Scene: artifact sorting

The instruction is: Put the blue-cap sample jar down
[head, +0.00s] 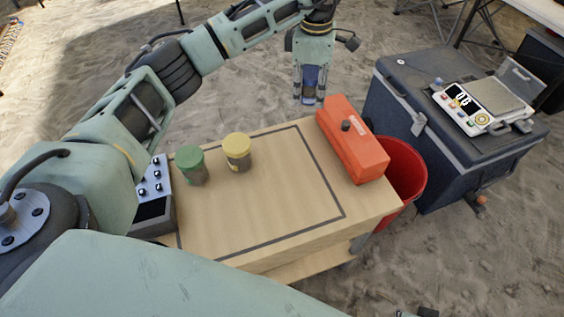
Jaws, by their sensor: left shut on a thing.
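The blue-cap sample jar (310,77) is between the fingers of my left gripper (311,92), which is shut on it. The jar shows only in part, its blue top facing me and the fingers covering its sides. The gripper points down, beyond the far edge of the wooden table (255,205) in the picture, close to the orange box. A green-cap jar (193,169) and a yellow-cap jar (238,155) stand upright on the table, inside or at the dark outlined area.
An orange box (352,145) lies along the table's right side. A red bucket (408,168) stands beside the table. A grey cooler (440,150) carries a scale (467,108). A device with knobs (152,195) sits at the left. The table's middle is clear.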

